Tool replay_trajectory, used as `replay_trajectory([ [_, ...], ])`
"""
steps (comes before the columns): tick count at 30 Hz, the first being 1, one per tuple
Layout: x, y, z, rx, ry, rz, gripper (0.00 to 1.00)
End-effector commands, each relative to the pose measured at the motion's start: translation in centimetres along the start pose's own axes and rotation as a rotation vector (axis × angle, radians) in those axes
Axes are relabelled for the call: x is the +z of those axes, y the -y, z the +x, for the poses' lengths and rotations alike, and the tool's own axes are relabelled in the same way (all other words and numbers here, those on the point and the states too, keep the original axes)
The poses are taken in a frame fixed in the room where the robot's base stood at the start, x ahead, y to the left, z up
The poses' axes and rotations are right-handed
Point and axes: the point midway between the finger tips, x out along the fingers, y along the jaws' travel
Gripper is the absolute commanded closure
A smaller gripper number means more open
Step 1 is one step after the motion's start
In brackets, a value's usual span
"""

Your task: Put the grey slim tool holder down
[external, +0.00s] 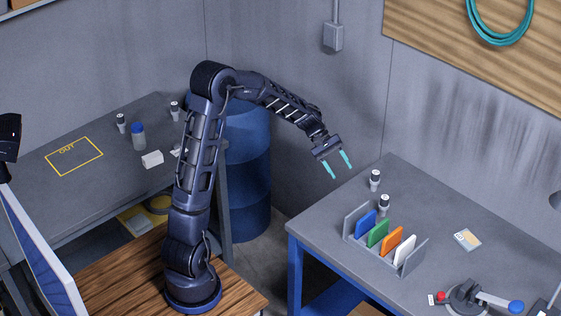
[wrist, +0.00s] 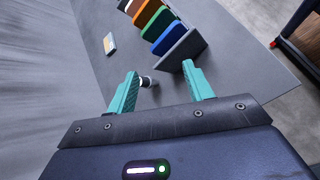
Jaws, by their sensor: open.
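My gripper (external: 337,164) is open and empty, in the air just off the back left corner of the right grey table. Its two teal fingers (wrist: 163,88) are apart in the wrist view. Two small upright pieces with pale and dark bands, perhaps slim tool holders, stand on that table behind the rack: a back one (external: 375,180) and a nearer one (external: 384,205). In the wrist view a small pale and dark piece (wrist: 147,82) shows beyond the fingers, beside the left one, apart from them. I cannot tell which piece is the grey slim tool holder.
A grey rack (external: 415,259) holds blue, green, orange and white plates. A card (external: 467,239) and a red-and-blue-knobbed lever device (external: 470,299) lie right. A blue barrel (external: 248,160) stands between.

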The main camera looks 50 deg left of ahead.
Motion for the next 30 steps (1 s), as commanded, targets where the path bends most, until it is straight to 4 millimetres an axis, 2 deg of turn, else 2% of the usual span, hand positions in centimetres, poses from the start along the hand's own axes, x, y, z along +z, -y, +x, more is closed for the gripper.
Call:
replay_trajectory([
  [1, 1.6, 0.5, -0.5, -0.025, -0.030, 0.041, 0.48],
  [3, 3.2, 1.5, -1.2, -0.060, -0.069, 0.094, 0.48],
  [12, 9.9, 6.0, -4.2, -0.201, -0.229, 0.314, 0.48],
  [21, 15.7, 11.3, -7.3, -0.326, -0.379, 0.524, 0.48],
  [30, 20.3, 17.2, -10.3, -0.437, -0.519, 0.724, 0.48],
])
